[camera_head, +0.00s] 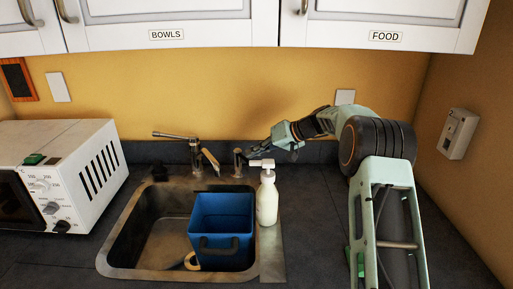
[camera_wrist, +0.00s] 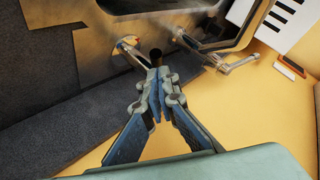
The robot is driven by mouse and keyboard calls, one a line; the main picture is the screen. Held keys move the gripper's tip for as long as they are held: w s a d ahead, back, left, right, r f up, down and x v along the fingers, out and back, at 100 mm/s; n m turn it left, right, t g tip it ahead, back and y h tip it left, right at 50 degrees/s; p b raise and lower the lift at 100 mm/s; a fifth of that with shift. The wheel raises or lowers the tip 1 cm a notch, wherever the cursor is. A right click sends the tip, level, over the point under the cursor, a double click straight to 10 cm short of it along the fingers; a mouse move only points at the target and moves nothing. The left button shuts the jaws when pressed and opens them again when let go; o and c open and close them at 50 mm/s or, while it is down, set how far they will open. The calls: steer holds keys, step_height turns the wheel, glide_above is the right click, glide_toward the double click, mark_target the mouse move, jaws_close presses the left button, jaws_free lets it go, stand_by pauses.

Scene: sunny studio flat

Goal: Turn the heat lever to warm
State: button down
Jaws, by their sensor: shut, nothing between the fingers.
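At the back of the sink, a metal tap (camera_head: 180,137) has its spout pointing left. A short pale lever (camera_head: 210,158) tilts beside it. To the right stands a short metal post (camera_head: 238,160); in the wrist view its dark round end (camera_wrist: 155,53) is just beyond my fingertips. I cannot tell for certain which of these is the heat lever, and no warm marking is readable. My gripper (camera_head: 248,149) is shut and empty, near the post's top. The wrist view shows its fingertips (camera_wrist: 157,73) together; whether they touch the post is unclear.
A white soap bottle (camera_head: 267,199) stands just in front of my gripper. A blue bin (camera_head: 222,218) is in the sink (camera_head: 150,213). A white oven (camera_head: 75,165) is at left. Cupboards (camera_head: 170,22) hang above; the right counter has some free room.

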steer(key=shift+b, duration=0.4)
steer(key=b, duration=0.1)
steer(key=m+t+b, duration=0.1)
steer(key=b, duration=0.1)
steer(key=shift+s+a+f, duration=0.25)
steer(key=shift+s+a, duration=0.05)
steer(key=shift+a, duration=0.05)
steer(key=shift+s+a+m+h+b, duration=0.25)
steer(key=shift+m+h+b, duration=0.05)
steer(key=shift+b, duration=0.6)
steer(key=shift+s+a+r, duration=0.15)
steer(key=shift+a+r, duration=0.05)
steer(key=shift+w+d+r, duration=0.1)
steer(key=shift+w+d, duration=0.5)
